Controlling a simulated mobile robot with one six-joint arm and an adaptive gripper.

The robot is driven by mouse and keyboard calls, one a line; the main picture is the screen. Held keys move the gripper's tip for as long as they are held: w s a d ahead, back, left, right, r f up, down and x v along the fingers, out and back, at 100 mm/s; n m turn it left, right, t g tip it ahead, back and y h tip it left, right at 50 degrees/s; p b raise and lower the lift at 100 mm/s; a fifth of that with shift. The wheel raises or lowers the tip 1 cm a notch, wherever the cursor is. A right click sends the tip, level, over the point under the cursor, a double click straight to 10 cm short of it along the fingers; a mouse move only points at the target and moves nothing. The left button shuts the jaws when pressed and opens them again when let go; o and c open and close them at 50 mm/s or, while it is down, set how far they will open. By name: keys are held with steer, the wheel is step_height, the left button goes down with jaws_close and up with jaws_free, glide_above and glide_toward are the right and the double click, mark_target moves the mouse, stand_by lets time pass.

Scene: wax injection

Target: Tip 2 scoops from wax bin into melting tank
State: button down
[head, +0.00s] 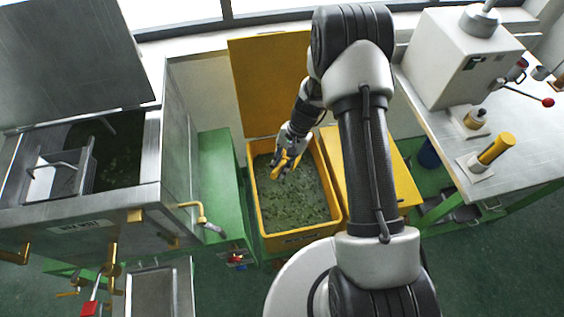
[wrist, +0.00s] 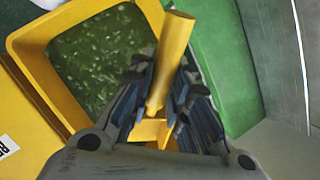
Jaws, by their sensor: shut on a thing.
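The yellow wax bin (head: 270,244) stands open in the middle of the head view, full of green wax pieces (head: 305,200). My gripper (head: 289,148) is over the bin, shut on a yellow scoop (head: 286,163). In the wrist view the scoop's yellow handle (wrist: 172,60) stands between the gripper fingers (wrist: 165,105). The scoop's bowl is mostly hidden, so I cannot tell whether it holds wax. The steel melting tank (head: 95,212) is at the left with its lid (head: 70,60) raised. Dark green content (head: 118,155) shows inside it.
A green cabinet (head: 222,185) stands between tank and bin. A yellow lid (head: 270,75) is raised behind the bin, and a yellow box (head: 375,175) is on its right. A steel table (head: 450,130) with a machine (head: 460,60) and a yellow cylinder (head: 497,147) is at the right.

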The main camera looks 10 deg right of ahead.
step_height(320, 180, down, 23)
steer(key=b, duration=1.1)
steer(key=shift+b, duration=0.3)
stand_by(0.6)
step_height(320, 180, up, 25)
steer(key=p, duration=1.2)
steer(key=shift+f+p, duration=0.1)
steer(key=shift+p, duration=0.25)
stand_by(0.8)
